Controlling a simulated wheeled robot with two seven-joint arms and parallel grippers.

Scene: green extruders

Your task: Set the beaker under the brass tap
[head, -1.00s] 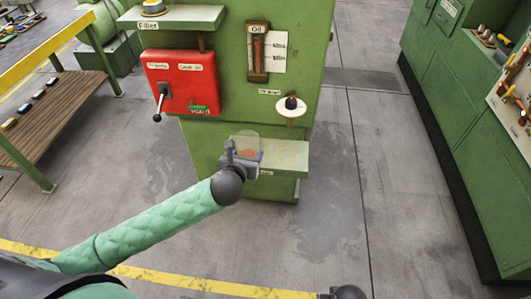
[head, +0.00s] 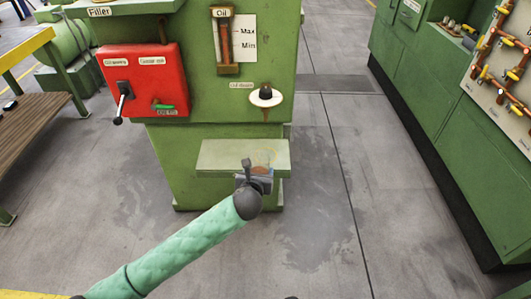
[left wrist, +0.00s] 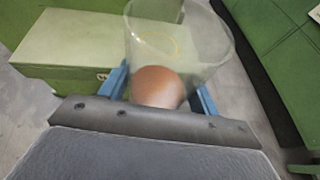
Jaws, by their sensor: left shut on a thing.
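The clear glass beaker (head: 264,160) is in my left gripper (head: 256,176), at the front right of the green shelf (head: 220,156). In the left wrist view the beaker (left wrist: 180,45) stands between blue finger pads, with a rounded brown shape low in it. My left gripper (left wrist: 160,95) is shut on it. The tap (head: 266,97), with a dark knob and brownish spout, is on the machine front almost straight above the beaker. A yellow ring mark on the shelf shows through the glass (left wrist: 165,42). I cannot tell if the beaker touches the shelf. My right gripper is not visible.
A red box with a lever (head: 145,82) and an oil gauge (head: 226,40) are on the machine above the shelf. A green cabinet (head: 430,130) stands at the right and a wooden-topped bench (head: 22,135) at the left. The floor between is clear.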

